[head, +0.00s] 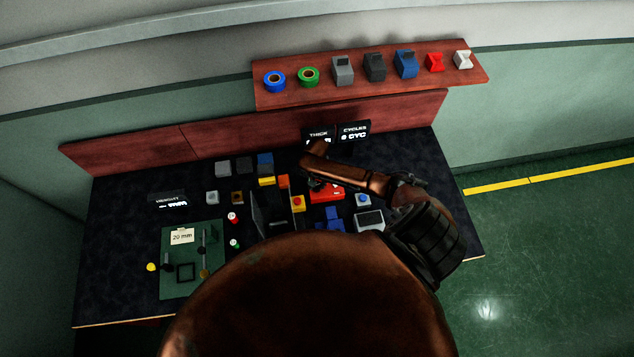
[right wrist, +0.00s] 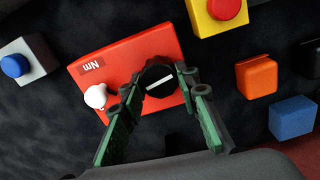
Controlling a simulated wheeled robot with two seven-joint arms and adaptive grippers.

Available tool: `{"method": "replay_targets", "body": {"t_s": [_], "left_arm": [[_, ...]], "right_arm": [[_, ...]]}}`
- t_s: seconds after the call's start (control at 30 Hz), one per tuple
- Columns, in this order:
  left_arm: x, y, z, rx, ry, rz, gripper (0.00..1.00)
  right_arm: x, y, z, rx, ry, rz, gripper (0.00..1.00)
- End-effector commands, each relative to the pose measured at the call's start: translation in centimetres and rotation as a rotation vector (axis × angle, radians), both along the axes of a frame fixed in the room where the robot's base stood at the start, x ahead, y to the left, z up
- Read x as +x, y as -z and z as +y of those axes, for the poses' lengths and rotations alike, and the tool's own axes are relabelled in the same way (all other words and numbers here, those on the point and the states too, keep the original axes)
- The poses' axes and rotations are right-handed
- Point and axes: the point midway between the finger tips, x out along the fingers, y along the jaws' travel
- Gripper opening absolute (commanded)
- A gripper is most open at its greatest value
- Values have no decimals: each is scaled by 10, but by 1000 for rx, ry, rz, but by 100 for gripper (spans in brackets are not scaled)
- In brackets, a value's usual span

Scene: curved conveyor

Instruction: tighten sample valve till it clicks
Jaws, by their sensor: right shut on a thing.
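A red box (right wrist: 125,55) with an "Nm" label lies in the middle of the right wrist view. A black round knob (right wrist: 158,72) with a white line sits on its top. My right gripper (right wrist: 158,84) has its two green-padded fingers on either side of the knob and is shut on it. A small white part (right wrist: 96,96) sits at the box's left edge. In the head view the red box (head: 332,193) is partly hidden by my right arm, and the knob cannot be made out. My left gripper is not in view.
A yellow block with a red button (right wrist: 218,12), an orange block (right wrist: 256,77) and a blue block (right wrist: 292,118) lie right of the box. A grey block with a blue button (right wrist: 20,62) is left. A green board (head: 176,284) lies at the table's left.

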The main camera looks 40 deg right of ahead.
Motion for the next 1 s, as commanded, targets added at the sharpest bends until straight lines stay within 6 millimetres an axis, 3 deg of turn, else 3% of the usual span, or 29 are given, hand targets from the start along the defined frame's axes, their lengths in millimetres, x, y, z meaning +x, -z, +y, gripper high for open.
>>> {"method": "replay_targets", "body": {"t_s": [0.13, 0.17, 0.4, 0.77, 1.0], "left_arm": [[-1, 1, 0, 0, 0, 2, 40], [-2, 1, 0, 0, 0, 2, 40], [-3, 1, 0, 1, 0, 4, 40], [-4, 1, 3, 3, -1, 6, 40], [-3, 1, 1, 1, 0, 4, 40]], "right_arm": [[1, 0, -1, -2, -2, -2, 5], [1, 0, -1, -2, -2, -2, 30], [1, 0, -1, -1, -3, -2, 46], [0, -5, 0, -1, -3, -1, 47], [1, -44, -1, -1, -5, -3, 47]]}}
